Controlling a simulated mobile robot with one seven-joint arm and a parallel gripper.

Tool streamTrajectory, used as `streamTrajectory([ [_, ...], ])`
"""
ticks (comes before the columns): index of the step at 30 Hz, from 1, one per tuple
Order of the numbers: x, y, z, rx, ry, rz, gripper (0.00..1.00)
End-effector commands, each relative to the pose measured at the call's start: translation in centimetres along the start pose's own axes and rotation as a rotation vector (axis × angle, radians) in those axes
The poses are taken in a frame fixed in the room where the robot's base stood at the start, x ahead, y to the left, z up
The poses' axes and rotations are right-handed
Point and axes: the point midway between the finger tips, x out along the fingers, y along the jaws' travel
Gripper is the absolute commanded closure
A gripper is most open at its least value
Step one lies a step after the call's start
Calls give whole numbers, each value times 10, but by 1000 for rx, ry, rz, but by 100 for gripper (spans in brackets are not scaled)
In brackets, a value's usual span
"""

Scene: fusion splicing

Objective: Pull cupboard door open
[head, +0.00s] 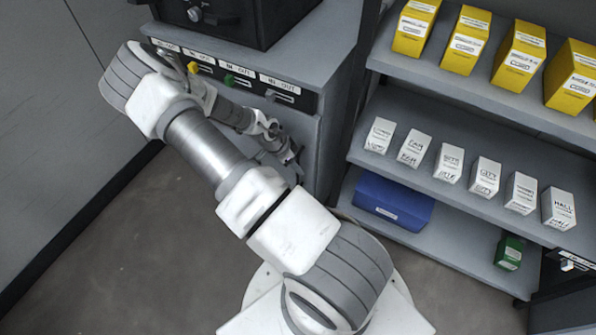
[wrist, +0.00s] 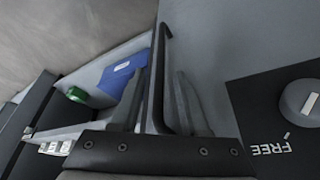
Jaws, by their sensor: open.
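The cupboard door is the plain grey panel (wrist: 205,45) in the wrist view, and part of the grey cupboard front (head: 308,128) shows in the head view. A long thin black bar handle (wrist: 161,80) stands out along the panel. My gripper (wrist: 160,75) is open, with one finger on each side of the bar. I cannot tell whether either finger touches it. In the head view my gripper (head: 290,153) is low at the cupboard front, partly hidden by my own arm. I see no clear gap at the door's edge.
Shelves at the right hold yellow boxes (head: 467,42), white boxes (head: 452,165), a blue bin (head: 393,201) and a green box (head: 509,252). A dark strip with labelled slots (head: 283,90) runs above the cupboard. Floor (head: 110,240) is clear at the left.

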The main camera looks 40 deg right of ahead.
Motion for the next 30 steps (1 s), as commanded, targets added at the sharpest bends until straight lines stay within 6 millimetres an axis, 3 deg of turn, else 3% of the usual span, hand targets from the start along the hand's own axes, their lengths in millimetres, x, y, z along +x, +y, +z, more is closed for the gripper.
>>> streamTrajectory([
  [1,10,0,0,0,1,1,55],
  [6,22,0,0,0,0,0,55],
  [16,24,0,0,-1,0,0,55],
  [24,24,0,0,-1,0,0,100],
  [30,24,0,0,-1,0,0,100],
])
